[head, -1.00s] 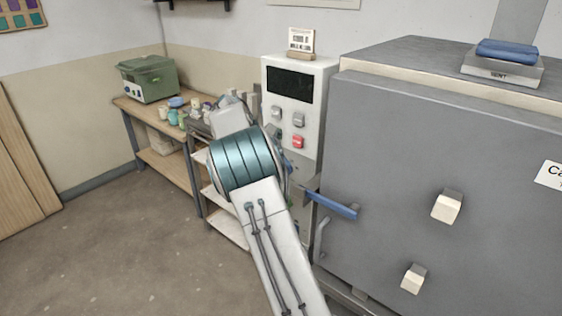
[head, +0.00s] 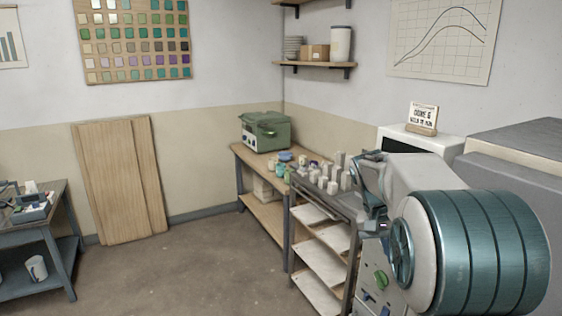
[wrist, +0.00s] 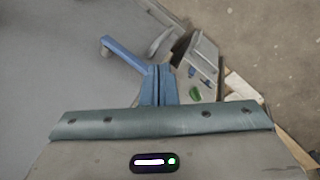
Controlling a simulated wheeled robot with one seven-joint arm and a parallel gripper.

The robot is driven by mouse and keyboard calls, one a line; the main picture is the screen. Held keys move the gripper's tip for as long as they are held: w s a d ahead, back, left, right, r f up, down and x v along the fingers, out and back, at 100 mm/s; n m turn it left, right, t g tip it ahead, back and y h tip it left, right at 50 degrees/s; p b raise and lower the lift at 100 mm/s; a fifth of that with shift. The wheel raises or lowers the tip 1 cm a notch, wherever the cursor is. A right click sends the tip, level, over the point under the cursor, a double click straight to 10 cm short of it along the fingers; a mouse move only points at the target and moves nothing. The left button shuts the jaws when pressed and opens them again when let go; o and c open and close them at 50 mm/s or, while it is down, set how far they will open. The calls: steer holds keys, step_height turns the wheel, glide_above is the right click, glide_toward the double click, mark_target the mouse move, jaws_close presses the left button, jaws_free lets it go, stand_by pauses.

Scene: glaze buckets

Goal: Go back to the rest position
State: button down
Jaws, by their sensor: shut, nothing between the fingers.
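My gripper shows in the wrist view (wrist: 157,84) with its blue fingers together and nothing between them. It is raised in front of the grey kiln (wrist: 60,70), near a blue handle (wrist: 122,54), and I cannot tell from this view how far apart they are. In the head view my arm stretches across the lower right, and the fingertips are mostly hidden by the arm's own links. The kiln's grey top (head: 525,140) shows at the right edge behind my arm.
A wooden bench (head: 262,218) holds a green-lidded box (head: 265,132). A dark table (head: 55,235) stands at left. The middle floor is clear.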

steer(key=s+a+f+n+t+y, duration=0.2)
steer(key=s+a, duration=0.3)
steer(key=s, duration=0.6)
steer(key=s+a+f+n+t+y, duration=0.1)
steer(key=s+a, duration=0.4)
steer(key=s, duration=0.6)
steer(key=shift+f+n+t+y, duration=0.35)
steer(key=shift+n+t+y, duration=0.05)
steer(key=shift+n+t, duration=0.45)
